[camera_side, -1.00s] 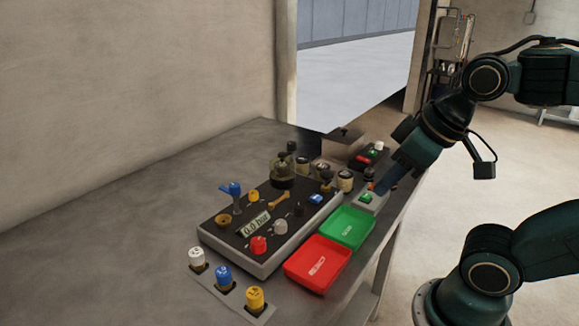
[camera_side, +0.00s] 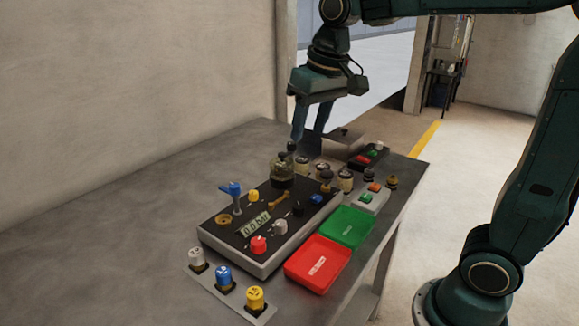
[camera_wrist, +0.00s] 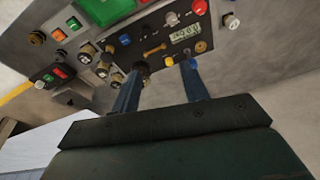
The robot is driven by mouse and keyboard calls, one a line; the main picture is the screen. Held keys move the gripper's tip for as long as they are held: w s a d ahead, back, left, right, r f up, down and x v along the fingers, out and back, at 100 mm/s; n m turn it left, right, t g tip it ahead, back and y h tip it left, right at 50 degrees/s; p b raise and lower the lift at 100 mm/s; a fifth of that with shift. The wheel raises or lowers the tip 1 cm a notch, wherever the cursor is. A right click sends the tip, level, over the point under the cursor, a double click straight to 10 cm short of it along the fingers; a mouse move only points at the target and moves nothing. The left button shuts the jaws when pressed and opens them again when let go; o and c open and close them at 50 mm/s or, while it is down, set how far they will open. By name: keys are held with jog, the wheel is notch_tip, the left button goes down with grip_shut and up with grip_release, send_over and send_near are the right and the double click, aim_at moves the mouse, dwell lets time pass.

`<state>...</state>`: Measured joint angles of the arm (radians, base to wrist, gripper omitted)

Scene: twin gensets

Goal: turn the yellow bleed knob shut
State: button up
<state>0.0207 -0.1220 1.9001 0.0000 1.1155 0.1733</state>
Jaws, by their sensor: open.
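The yellow bleed knob (camera_side: 254,195) stands on the dark top of the control panel, between a blue lever (camera_side: 232,189) and a brass fitting. In the wrist view a small yellow knob (camera_wrist: 169,62) shows beside the blue lever, close to the fingertips in the picture. The wrist view shows both gripper fingers (camera_wrist: 163,72) spread. The knob's turned position is too small to read.
The panel also carries a display (camera_side: 255,224), a red knob (camera_side: 258,245) and a brass handle. Green (camera_side: 347,227) and red (camera_side: 312,264) trays lie to its right. White, blue and yellow capped posts stand in front. The bench left of the panel is clear.

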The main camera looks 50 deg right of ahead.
jog(key=w+f+m+g, duration=0.1)
jog(key=w+f, duration=0.2)
jog(key=w, duration=0.6)
jog(key=m+g, duration=0.1)
jog(key=g, duration=0.1)
send_over(253, 192)
notch_tip(253, 192, down, 5)
notch_tip(253, 192, down, 14)
jog(key=shift+r, duration=0.15)
dwell(0.3)
grip_shut()
